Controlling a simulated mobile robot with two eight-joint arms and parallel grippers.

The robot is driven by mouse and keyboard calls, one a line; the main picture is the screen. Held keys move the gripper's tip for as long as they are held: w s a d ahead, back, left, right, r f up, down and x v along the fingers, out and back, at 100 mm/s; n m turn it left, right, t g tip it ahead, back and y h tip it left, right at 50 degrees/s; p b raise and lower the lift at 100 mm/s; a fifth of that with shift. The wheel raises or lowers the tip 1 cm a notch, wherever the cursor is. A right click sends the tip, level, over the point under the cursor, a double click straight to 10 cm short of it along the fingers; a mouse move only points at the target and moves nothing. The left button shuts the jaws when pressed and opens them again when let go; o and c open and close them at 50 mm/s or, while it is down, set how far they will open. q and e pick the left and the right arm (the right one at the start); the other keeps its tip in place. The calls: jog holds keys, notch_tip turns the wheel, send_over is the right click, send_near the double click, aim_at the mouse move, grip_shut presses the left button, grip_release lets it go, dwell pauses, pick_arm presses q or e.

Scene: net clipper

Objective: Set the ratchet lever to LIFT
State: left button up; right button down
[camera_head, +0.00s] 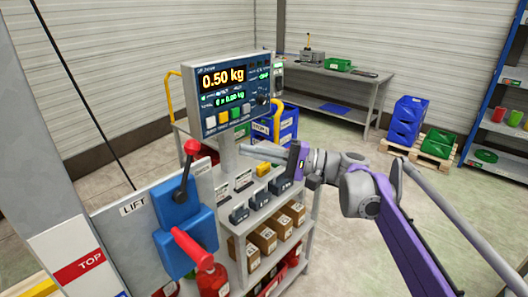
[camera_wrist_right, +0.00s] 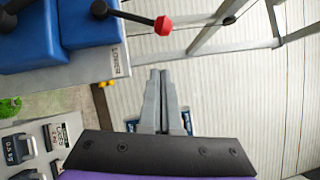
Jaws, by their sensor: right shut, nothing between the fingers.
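The ratchet lever (camera_head: 186,171) is a black rod with a red knob (camera_head: 192,147), on a blue housing (camera_head: 181,222) fixed to a grey plate. It stands up, leaning slightly right, away from the LIFT label (camera_head: 133,205) on the plate's left. In the right wrist view the lever (camera_wrist_right: 130,16) ends in the red knob (camera_wrist_right: 163,25), beyond and above the fingertips. My right gripper (camera_head: 243,150) is shut and empty, to the right of the knob and apart from it. Its closed fingers also show in the right wrist view (camera_wrist_right: 160,73). My left gripper is out of view.
A second, red handle (camera_head: 192,247) sticks out below the housing. A scale display (camera_head: 228,92) reading 0.50 kg stands behind the lever. A shelf cart (camera_head: 262,215) with weights and boxes is below my right gripper. A workbench (camera_head: 340,75) stands farther back.

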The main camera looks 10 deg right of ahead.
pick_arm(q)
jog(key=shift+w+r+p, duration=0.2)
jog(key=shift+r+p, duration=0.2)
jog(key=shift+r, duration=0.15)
pick_arm(e)
jog(key=a+r, duration=0.1)
jog(key=a, duration=0.6)
jog(key=shift+a+r, duration=0.25)
jog(key=shift+a, duration=0.1)
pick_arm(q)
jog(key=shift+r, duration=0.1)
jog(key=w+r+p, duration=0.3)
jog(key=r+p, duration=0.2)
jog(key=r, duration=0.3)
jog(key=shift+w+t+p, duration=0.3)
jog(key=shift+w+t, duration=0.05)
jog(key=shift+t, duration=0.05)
pick_arm(e)
jog(key=s+a+r+n, duration=0.1)
jog(key=s+a+r, duration=0.2)
jog(key=s+a, duration=0.3)
jog(key=shift+s+a+r+g+h, duration=0.3)
jog(key=shift+a+h, duration=0.1)
jog(key=shift+a, duration=1)
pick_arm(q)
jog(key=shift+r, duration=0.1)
pick_arm(e)
jog(key=shift+w, duration=0.1)
